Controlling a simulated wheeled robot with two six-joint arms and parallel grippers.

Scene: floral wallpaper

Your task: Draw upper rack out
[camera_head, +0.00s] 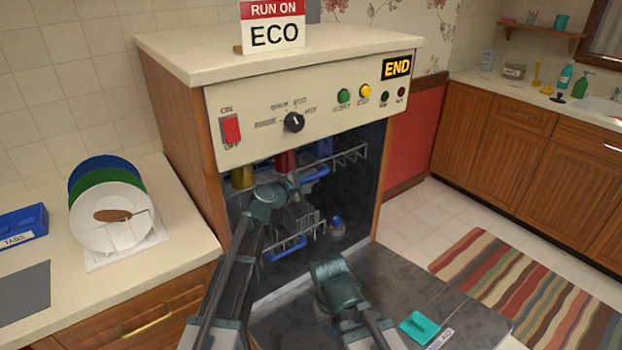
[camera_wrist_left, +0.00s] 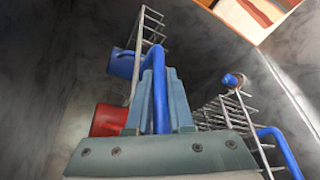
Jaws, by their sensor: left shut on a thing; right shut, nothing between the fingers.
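The dishwasher (camera_head: 240,110) stands open. Its upper rack (camera_head: 350,156) is a wire rack with a blue front handle (camera_head: 316,174), inside the opening just below the control panel. My left gripper (camera_head: 272,190) is at the rack's front, partly covering it. In the left wrist view the gripper (camera_wrist_left: 160,98) is shut on the blue handle (camera_wrist_left: 159,80), which rises between its fingers. A red cup (camera_head: 286,161) and a yellow cup (camera_head: 242,177) show at the upper rack. My right gripper (camera_head: 332,270) is shut and empty, low over the door; its fingertips are hard to see.
The lower rack (camera_head: 290,242) sits inside below, with its own blue handle. The open door (camera_head: 390,285) lies flat in front, with a teal piece (camera_head: 418,327) on it. Plates (camera_head: 110,215) and a blue tabs box (camera_head: 22,226) stand on the left counter (camera_head: 180,240).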

